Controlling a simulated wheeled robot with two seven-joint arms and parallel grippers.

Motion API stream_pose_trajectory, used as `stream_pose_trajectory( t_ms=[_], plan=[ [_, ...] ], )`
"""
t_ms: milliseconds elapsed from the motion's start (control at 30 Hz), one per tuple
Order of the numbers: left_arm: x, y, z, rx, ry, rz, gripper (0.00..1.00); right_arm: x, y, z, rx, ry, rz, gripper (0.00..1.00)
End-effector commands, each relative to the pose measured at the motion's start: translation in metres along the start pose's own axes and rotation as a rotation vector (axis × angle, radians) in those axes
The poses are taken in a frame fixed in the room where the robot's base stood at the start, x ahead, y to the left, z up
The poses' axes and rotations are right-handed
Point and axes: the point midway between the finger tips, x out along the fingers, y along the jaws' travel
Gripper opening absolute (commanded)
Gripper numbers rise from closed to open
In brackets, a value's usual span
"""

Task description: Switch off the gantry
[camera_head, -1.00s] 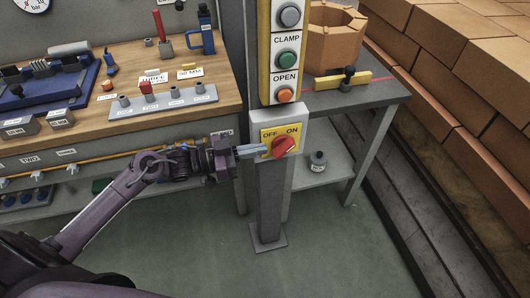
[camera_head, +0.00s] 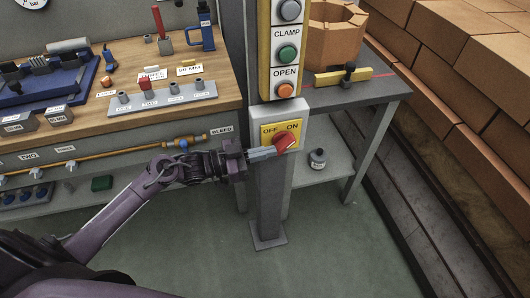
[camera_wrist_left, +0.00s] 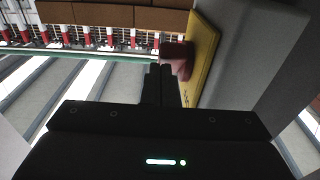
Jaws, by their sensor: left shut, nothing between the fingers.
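The gantry switch is a red rotary knob (camera_head: 287,141) on a yellow plate (camera_head: 268,140) marked OFF at left and ON at right. The plate is on a grey box on a post. The knob's raised end points up and to the right, toward ON. My left gripper (camera_head: 272,152) is shut and empty, its fingertips at the lower left of the knob; I cannot tell whether they touch it. In the left wrist view the shut fingers (camera_wrist_left: 160,85) are beside the red knob (camera_wrist_left: 178,60), which they partly cover. My right gripper is not in view.
Above the switch is a panel with a grey button, a green CLAMP button (camera_head: 288,54) and an orange OPEN button (camera_head: 285,90). A wooden workbench (camera_head: 110,68) is at left, a grey table (camera_head: 365,92) at right. Stacked bricks (camera_head: 450,60) line the right side.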

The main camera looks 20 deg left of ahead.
Motion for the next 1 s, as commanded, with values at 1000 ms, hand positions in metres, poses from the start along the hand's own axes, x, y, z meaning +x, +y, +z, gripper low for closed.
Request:
stream_pose_trajectory(
  t_ms=[1000],
  plan=[
    [0.003, -0.001, 0.026, -0.002, 0.351, -0.002, 0.0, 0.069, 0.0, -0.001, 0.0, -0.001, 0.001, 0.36]
  ],
)
